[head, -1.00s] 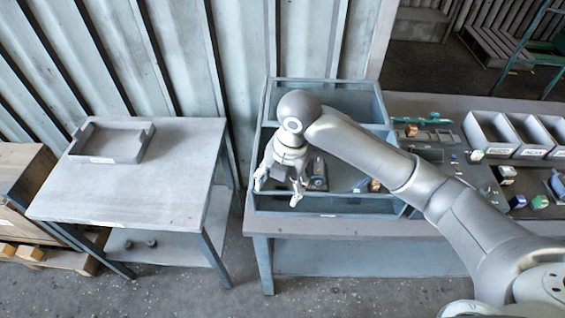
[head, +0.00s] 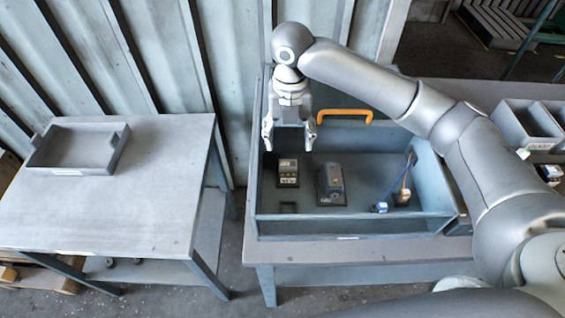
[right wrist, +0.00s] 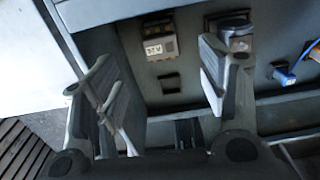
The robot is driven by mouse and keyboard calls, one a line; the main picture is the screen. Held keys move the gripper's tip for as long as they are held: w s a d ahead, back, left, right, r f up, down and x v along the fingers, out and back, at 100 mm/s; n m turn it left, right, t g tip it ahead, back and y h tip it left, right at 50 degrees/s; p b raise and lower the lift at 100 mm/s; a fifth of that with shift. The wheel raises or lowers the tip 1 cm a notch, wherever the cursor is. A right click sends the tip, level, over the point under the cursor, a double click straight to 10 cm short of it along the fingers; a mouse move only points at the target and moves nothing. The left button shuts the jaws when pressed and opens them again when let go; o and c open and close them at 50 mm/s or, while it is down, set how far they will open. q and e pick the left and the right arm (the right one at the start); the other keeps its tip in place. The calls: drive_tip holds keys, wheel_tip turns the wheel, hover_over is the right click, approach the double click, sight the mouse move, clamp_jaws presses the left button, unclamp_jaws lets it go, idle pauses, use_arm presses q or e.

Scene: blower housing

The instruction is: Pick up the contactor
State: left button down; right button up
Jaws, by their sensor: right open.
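A small dark block with a pale front (head: 287,172), which looks like the contactor, stands in the left part of the blue-grey bin (head: 350,226). In the right wrist view this block (right wrist: 160,46) shows a printed label, near the top between the fingers. My right gripper (head: 288,142) is open and empty, pointing down above and slightly behind the block in the head view. Its two fingers are spread wide and apart from the block. My left gripper is not in view.
A dark rounded unit (head: 331,183) stands just right of the block. Small blue parts with wires (head: 401,197) lie further right. An orange handle (head: 345,115) is at the bin's divider. A grey tray (head: 78,148) sits on the left table (head: 130,205), which is otherwise clear.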

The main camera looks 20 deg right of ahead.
sight(288, 163)
drive_tip(key=shift+s+f+p, duration=0.25)
drive_tip(key=shift+f+p, duration=0.1)
drive_tip(key=shift+f, duration=0.75)
drive_tip(key=shift+s+f, duration=0.2)
drive_tip(key=shift+f, duration=0.4)
drive_tip(key=shift+s+f, duration=0.2)
drive_tip(key=shift+f, duration=0.4)
drive_tip(key=f+p, duration=0.1)
drive_tip(key=f, duration=0.1)
drive_tip(key=f+p, duration=0.1)
drive_tip(key=f, duration=0.1)
drive_tip(key=shift+w+a+f, duration=0.15)
drive_tip(key=shift+w+f, duration=0.05)
drive_tip(key=shift+f, duration=0.5)
drive_tip(key=shift+c, duration=1)
drive_tip(key=c, duration=0.7)
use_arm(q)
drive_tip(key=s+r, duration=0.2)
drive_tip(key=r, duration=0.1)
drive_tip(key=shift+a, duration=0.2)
use_arm(e)
drive_tip(key=shift+c, duration=0.7)
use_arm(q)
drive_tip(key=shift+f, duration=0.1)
use_arm(e)
drive_tip(key=shift+w+r, duration=0.1)
